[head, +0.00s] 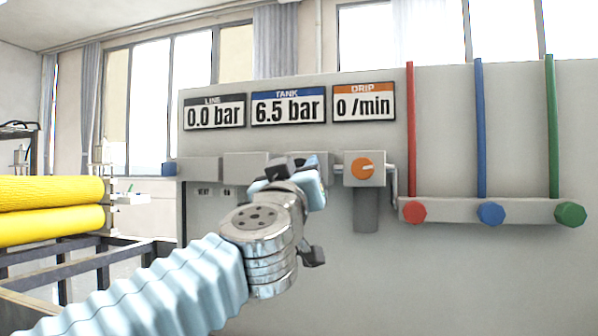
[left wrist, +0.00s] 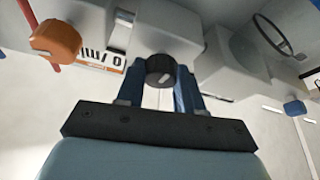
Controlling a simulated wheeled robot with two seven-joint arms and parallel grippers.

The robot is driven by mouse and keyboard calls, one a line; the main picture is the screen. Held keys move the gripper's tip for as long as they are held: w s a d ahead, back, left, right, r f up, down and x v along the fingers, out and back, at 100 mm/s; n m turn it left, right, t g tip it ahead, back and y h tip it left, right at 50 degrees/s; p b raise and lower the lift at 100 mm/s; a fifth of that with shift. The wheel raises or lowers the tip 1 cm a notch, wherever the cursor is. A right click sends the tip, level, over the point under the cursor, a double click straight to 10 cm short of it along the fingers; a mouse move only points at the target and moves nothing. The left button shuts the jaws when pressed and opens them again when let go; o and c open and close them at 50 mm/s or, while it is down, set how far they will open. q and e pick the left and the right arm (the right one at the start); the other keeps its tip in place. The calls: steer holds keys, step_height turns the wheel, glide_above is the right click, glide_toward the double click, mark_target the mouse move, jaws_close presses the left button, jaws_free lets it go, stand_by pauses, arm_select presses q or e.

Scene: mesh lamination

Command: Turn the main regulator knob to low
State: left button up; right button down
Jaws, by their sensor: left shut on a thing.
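A black knob (left wrist: 160,69) with a pale pointer mark sits on the grey panel housing, between the blue fingers in the left wrist view; I take it for the main regulator knob. My left gripper (head: 290,170) reaches up to the panel's row of fittings, and in the left wrist view its fingers (left wrist: 160,82) are shut on that knob. In the head view the gripper hides the knob. The line display (head: 214,112) reads 0.0 bar, the tank display (head: 288,107) 6.5 bar and the drip display (head: 363,103) 0 /min. My right gripper is not in view.
An orange knob (head: 363,168) is close to the right of my gripper. Further right are red (head: 414,212), blue (head: 490,213) and green (head: 569,214) knobs below coloured pipes. Yellow rolls (head: 50,205) lie on a rack at left. The lower panel is clear.

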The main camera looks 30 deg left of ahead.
arm_select(q)
steer(key=shift+r+n+g+h+b, duration=0.1)
steer(key=shift+n+g+h, duration=1.05)
steer(key=shift+n, duration=4.65)
steer(key=shift+r+n+g+h+b, duration=0.1)
steer(key=shift+n+g+h, duration=1)
steer(key=shift+n, duration=4.7)
steer(key=shift+r+n+g+h+b, duration=0.1)
steer(key=shift+n+g+h, duration=1)
steer(key=shift+n, duration=4.7)
steer(key=shift+g+y, duration=0.55)
steer(key=o, duration=1)
steer(key=shift+a, duration=0.1)
steer(key=shift+o, duration=0.2)
